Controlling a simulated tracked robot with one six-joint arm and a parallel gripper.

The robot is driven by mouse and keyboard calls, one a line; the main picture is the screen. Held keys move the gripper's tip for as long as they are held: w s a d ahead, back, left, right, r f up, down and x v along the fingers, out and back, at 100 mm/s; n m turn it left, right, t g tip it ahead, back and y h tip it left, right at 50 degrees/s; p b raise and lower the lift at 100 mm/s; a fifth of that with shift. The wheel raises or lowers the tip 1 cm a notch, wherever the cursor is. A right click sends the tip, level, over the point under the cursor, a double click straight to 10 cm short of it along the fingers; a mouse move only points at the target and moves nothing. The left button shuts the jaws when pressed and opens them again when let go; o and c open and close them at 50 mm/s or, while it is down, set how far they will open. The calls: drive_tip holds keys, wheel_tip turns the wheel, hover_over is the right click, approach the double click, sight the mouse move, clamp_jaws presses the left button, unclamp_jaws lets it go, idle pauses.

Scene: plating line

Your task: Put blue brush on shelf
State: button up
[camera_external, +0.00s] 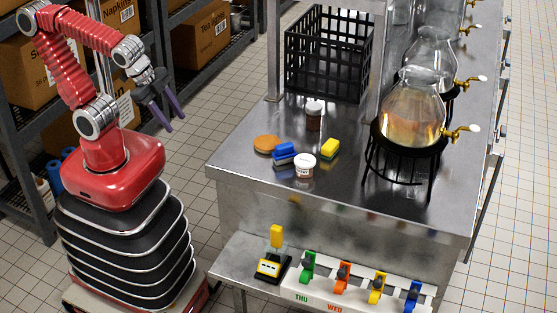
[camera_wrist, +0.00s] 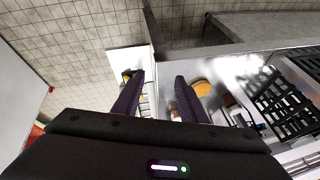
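A blue block-shaped item (camera_external: 284,153), which looks like the blue brush, lies on the steel counter (camera_external: 240,150) beside a round tan disc. I cannot make it out in the wrist view, where my right finger may cover it. My gripper (camera_external: 174,122) is raised left of the counter, well apart from it, with its purple fingers spread and empty. The open fingers also show in the wrist view (camera_wrist: 158,98). A dark shelf rack (camera_external: 25,185) holding cardboard boxes stands behind my arm. A steel ledge (camera_external: 232,270) sits low on the counter's front.
Near the blue item are a tan disc (camera_external: 266,144), a yellow sponge (camera_external: 330,148) and two lidded jars (camera_external: 305,168) (camera_external: 314,118). A black crate (camera_external: 328,55) and glass pots on stands (camera_external: 412,112) occupy the back and right. The front-left counter is clear.

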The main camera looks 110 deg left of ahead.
drive_tip(key=d, duration=0.1)
drive_tip(key=s+d+r+n+h, duration=0.1)
drive_tip(key=d+n+t, duration=0.1)
drive_tip(key=shift+s+d+r+h, duration=0.15)
drive_tip(key=shift+d+r+h, duration=0.15)
drive_tip(key=shift+r+h, duration=0.1)
drive_tip(key=shift+o, duration=0.6)
drive_tip(key=shift+o, duration=0.8)
